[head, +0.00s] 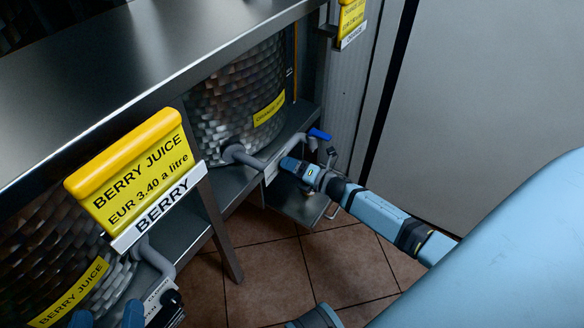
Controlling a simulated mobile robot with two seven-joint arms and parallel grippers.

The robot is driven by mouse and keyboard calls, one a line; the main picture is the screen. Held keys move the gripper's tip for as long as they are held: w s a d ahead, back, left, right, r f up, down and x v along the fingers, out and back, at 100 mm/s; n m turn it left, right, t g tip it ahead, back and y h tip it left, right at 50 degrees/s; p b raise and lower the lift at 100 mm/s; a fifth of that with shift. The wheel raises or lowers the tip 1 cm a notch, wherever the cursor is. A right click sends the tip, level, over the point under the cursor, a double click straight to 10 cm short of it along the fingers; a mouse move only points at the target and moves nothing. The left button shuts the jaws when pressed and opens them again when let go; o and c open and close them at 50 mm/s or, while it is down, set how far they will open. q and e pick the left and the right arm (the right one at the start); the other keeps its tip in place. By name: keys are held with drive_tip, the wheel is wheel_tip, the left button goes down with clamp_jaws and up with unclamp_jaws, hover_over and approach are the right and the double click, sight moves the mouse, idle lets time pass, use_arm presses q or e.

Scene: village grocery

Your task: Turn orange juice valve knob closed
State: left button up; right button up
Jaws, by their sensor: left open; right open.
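The tank at the back (238,95) has a small yellow label (269,109), too small to read surely; I cannot confirm that it is the orange juice. A grey pipe (245,156) runs from its base to a tap with a blue knob (319,134). My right gripper (300,167) is open just below and in front of this knob, apparently not around it. The narrow view of its fingers hides any contact. Two blue tips at the lower left edge look like my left gripper (107,317), open in front of the berry juice tank (35,265).
A yellow berry juice price sign (130,180) stands on the steel counter's front (150,60). A grey pipe (153,257) leaves the berry tank below it. A small metal shelf (297,204) sits under the back tap. A pale panel (480,90) stands at right; the tiled floor (265,265) is clear.

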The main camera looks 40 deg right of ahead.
use_arm(q)
drive_tip(key=f, duration=0.1)
drive_tip(key=a+f+g+y+p, duration=0.1)
drive_tip(key=s+a+f+g+p, duration=0.1)
drive_tip(key=f, duration=0.1)
drive_tip(key=shift+f+y, duration=0.1)
drive_tip(key=shift+y, duration=0.2)
use_arm(e)
drive_tip(key=v, duration=1.3)
drive_tip(key=shift+s+d, duration=0.2)
drive_tip(key=shift+s, duration=0.2)
use_arm(q)
drive_tip(key=shift+r, duration=0.2)
